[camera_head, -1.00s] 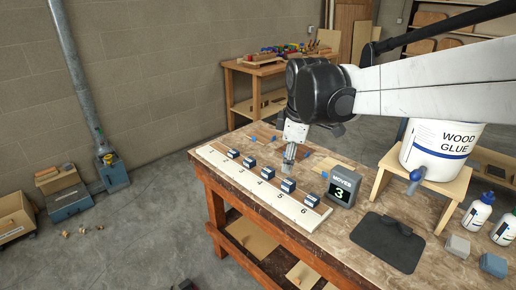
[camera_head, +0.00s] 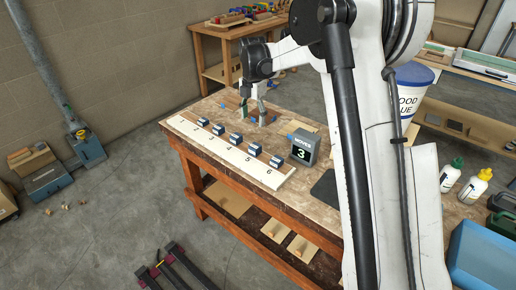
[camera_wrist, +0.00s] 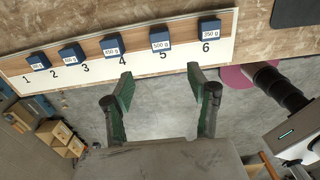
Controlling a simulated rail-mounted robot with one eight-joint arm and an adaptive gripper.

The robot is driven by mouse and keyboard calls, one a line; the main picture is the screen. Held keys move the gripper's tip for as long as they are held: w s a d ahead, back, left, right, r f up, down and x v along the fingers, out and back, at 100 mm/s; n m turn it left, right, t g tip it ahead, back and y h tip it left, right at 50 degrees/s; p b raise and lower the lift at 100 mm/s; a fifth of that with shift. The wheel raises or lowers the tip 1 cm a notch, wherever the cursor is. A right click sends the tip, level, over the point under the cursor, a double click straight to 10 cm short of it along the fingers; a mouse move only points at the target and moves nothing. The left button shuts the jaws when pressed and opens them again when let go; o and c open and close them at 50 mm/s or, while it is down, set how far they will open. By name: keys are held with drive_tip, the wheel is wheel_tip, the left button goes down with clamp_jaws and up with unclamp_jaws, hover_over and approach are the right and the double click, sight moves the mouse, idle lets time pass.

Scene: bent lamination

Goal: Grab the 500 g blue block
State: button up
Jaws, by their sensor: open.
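The 500 g blue block (camera_wrist: 160,39) stands above number 5 on the pale numbered board (camera_wrist: 140,64) in the wrist view, its label facing me. In the head view it is the fourth block (camera_head: 254,150) from the board's far end. My gripper (camera_wrist: 161,80) is open and empty, its two green-padded fingers apart. In the wrist view the 500 g block lies above the gap between the fingertips, not between them. In the head view my gripper (camera_head: 253,112) hangs over the table, beyond the row of blocks.
Other blue blocks stand in the same row: a 350 g block (camera_wrist: 209,29) beside it at 6, and a 450 g block (camera_wrist: 112,44) on the other side. A display (camera_head: 302,149) reading 3 stands near the 6 end. A glue bucket (camera_head: 412,88) is behind my arm.

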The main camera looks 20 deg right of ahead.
hover_over(255, 146)
drive_tip(key=f, duration=0.8)
drive_tip(key=shift+w+a+f, duration=0.1)
drive_tip(key=shift+a+f, duration=0.15)
drive_tip(key=shift+f, duration=0.05)
drive_tip(key=shift+d+f+p, duration=0.15)
drive_tip(key=shift+f+p, duration=0.1)
drive_tip(key=shift+f, duration=1.15)
drive_tip(key=shift+d+f+p, duration=0.1)
drive_tip(key=shift+f+p, duration=0.1)
drive_tip(key=shift+f, duration=1.15)
clamp_jaws()
